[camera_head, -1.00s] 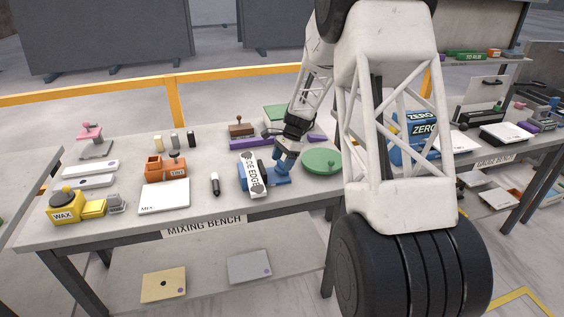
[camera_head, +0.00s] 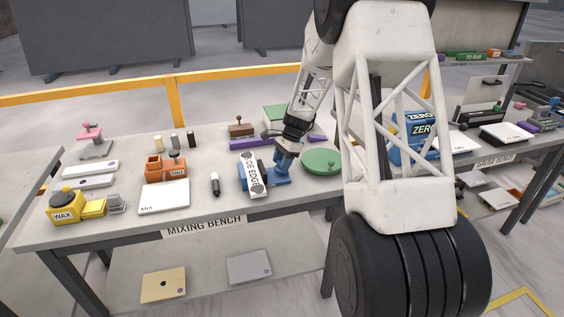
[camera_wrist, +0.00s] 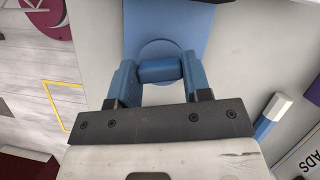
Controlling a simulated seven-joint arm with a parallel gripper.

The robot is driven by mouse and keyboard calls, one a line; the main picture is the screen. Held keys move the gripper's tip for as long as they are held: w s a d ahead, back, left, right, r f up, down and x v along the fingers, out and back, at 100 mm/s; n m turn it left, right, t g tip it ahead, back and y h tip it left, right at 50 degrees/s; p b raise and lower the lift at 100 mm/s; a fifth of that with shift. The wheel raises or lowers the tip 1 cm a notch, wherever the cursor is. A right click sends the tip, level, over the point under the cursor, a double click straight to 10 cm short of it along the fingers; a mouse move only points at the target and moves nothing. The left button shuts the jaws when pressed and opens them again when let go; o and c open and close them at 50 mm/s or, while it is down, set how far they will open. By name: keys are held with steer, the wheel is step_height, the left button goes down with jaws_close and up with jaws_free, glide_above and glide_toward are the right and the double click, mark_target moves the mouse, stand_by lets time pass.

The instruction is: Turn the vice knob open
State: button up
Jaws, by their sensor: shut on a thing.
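My gripper (camera_head: 283,168) is low at the vice's right side. In the wrist view my gripper (camera_wrist: 159,64) has its two blue fingers on either side of the rounded blue vice knob (camera_wrist: 158,72) and is shut on it. The blue body of the vice (camera_wrist: 165,20) extends beyond the knob. The knob is hard to make out in the head view, where the fingers cover it.
A green round lidded thing (camera_head: 321,161) stands close on the right. A purple bar (camera_head: 252,141) lies behind. A yellow wax tin (camera_head: 65,206) is at the far left.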

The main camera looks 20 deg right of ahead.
steer(key=shift+f, duration=0.15)
steer(key=n+g, duration=0.1)
steer(key=n, duration=0.2)
steer(key=n+g+h, duration=0.1)
steer(key=n, duration=0.2)
steer(key=shift+a, duration=0.15)
steer(key=n+h, duration=0.1)
steer(key=n, duration=0.2)
steer(key=n+g+h, duration=0.1)
steer(key=n, duration=0.3)
steer(key=shift+f+h, duration=0.1)
steer(key=shift+h, duration=0.2)
steer(key=o, duration=0.9)
steer(key=shift+w, duration=0.1)
steer(key=shift+r, duration=0.25)
steer(key=v, duration=0.7)
steer(key=shift+w+r, duration=0.2)
